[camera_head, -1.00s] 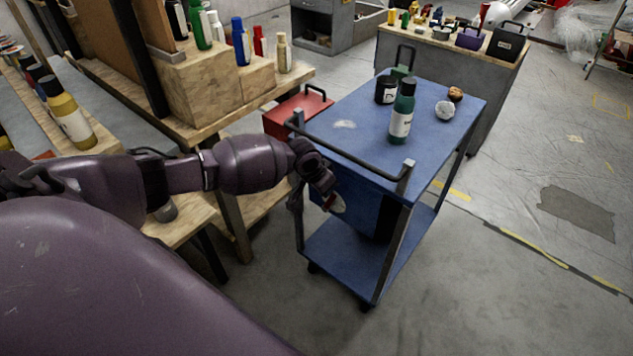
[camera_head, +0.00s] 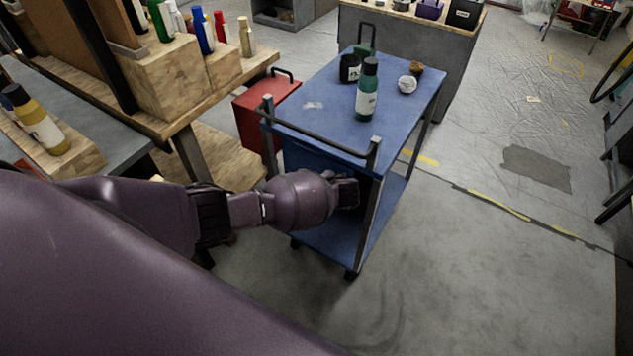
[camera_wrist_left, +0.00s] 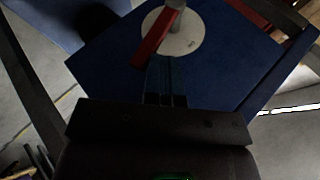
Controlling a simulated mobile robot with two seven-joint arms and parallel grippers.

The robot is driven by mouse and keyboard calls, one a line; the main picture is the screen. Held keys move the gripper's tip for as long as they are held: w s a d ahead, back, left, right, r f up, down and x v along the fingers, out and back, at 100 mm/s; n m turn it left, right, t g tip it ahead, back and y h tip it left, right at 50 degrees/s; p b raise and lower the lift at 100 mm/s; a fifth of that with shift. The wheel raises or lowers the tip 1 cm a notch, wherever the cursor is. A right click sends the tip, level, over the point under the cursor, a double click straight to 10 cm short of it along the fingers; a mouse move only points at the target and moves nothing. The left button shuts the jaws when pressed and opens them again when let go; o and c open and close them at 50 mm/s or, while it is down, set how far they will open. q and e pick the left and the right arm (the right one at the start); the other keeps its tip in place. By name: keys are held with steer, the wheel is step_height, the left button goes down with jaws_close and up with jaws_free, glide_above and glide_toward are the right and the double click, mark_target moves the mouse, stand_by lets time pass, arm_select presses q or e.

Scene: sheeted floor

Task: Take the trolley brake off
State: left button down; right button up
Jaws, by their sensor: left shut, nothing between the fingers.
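The blue trolley (camera_head: 345,90) stands on the floor ahead, with a dark push handle (camera_head: 315,132) on its near end. In the left wrist view a blue panel (camera_wrist_left: 225,75) carries a white disc (camera_wrist_left: 190,38) with a red lever (camera_wrist_left: 155,38) and a grey pivot (camera_wrist_left: 175,5). The lever points down and left from the pivot. My left gripper (camera_head: 347,193) is below the handle at the trolley's near side and hides the disc in the head view. Its shut fingers (camera_wrist_left: 166,80) are empty, just below the lever's tip; whether they touch it I cannot tell. My right gripper is out of view.
A green bottle (camera_head: 367,92), a black jar (camera_head: 349,69), a white ball (camera_head: 407,84) and a brown ball (camera_head: 416,69) are on the trolley top. A red toolbox (camera_head: 262,110) and workbench (camera_head: 130,95) stand left.

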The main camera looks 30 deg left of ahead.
arm_select(q)
steer(key=f+y+b, duration=0.1)
steer(key=d+f+y+b, duration=0.1)
steer(key=f, duration=0.1)
steer(key=shift+s+d+m+t+y, duration=0.1)
steer(key=shift+d+m+t+y, duration=0.1)
steer(key=shift+m+t+y, duration=0.15)
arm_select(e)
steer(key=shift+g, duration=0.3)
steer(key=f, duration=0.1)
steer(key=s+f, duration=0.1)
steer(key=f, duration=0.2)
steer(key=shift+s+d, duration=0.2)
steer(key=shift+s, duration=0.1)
arm_select(q)
steer(key=shift+f, duration=0.1)
steer(key=shift+d, duration=0.1)
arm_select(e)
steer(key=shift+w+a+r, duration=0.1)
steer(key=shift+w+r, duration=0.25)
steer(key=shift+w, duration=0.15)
